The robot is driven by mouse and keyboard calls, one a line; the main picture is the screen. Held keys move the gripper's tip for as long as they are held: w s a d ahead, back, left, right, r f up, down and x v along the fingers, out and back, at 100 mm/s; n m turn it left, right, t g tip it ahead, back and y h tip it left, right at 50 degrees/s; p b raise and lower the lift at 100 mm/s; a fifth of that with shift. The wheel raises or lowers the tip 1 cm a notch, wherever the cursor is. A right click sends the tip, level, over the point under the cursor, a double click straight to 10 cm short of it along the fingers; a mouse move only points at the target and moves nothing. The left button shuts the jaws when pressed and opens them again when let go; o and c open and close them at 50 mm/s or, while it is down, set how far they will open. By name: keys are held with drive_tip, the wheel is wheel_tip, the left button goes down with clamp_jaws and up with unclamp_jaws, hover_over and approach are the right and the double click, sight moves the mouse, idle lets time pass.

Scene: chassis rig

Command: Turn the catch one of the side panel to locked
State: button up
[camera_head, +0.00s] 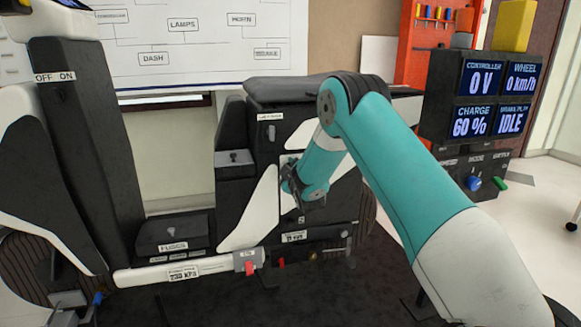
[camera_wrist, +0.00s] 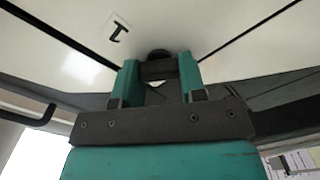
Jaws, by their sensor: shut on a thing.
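The side panel (camera_wrist: 225,60) fills the upper part of the wrist view as a pale surface with dark seams. It also shows in the head view as a white and black panel (camera_head: 256,214) under the seat. A small dark knob, catch one (camera_wrist: 157,54), stands on the panel. My gripper (camera_wrist: 158,75) has its two teal fingers shut on the catch, one on each side. In the head view my gripper (camera_head: 290,185) reaches the panel, and the arm hides the catch there. A small label with a dark mark (camera_wrist: 118,31) is on the panel beside the catch; I cannot tell the catch's setting.
The dark seat (camera_head: 290,88) overhangs the panel. A fuse box (camera_head: 174,232) and a white tube with a red-tabbed clamp (camera_head: 246,262) lie low on the left. A display console (camera_head: 490,95) reading 0 V, 0 km/h, 60 % and IDLE stands on the right.

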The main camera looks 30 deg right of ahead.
drive_tip(key=shift+a+n+p, duration=0.15)
drive_tip(key=shift+n+p, duration=1.45)
drive_tip(key=shift+n, duration=1.8)
drive_tip(key=shift+f, duration=0.1)
drive_tip(key=o, duration=0.9)
